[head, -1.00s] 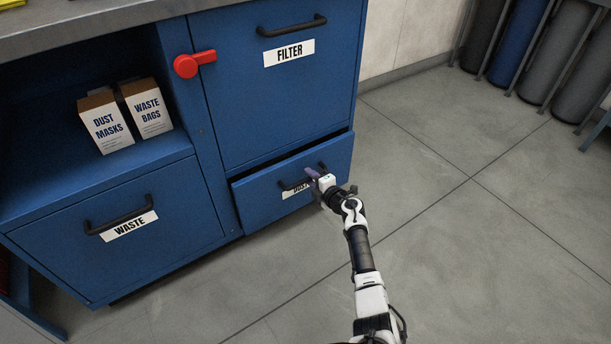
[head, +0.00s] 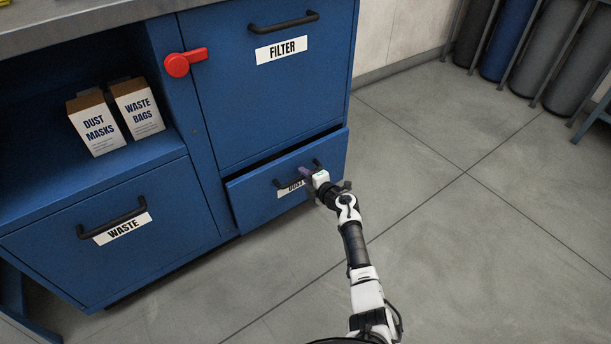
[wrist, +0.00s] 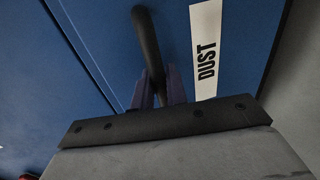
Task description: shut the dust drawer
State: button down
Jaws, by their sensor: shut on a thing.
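The dust drawer (head: 258,202) is the blue lower right drawer of the cabinet. It stands partly open, with a dark gap along its top edge. Its black bar handle (wrist: 147,45) and white DUST label (wrist: 207,50) show in the wrist view. My gripper (head: 306,173) is at the drawer front. Its purple fingers (wrist: 160,88) are shut on the handle, around the bar. In the head view my gripper hides part of the handle and label.
The FILTER door (head: 275,90) is above the drawer, with a red lever (head: 185,62) at its left. The WASTE drawer (head: 110,250) is left and looks shut. Two boxes (head: 97,125) stand on the open shelf. Several cylinders (head: 515,45) stand far right. The floor (head: 430,250) at right is clear.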

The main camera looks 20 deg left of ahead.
jog(key=w+a+b, duration=0.1)
jog(key=w+a, duration=0.1)
jog(key=a, duration=0.1)
jog(key=shift+w+a+r+b, duration=0.1)
jog(key=shift+w+a+b, duration=0.1)
jog(key=shift+w+b, duration=0.15)
jog(key=c, duration=1.5)
grip_release()
jog(key=shift+a, duration=0.15)
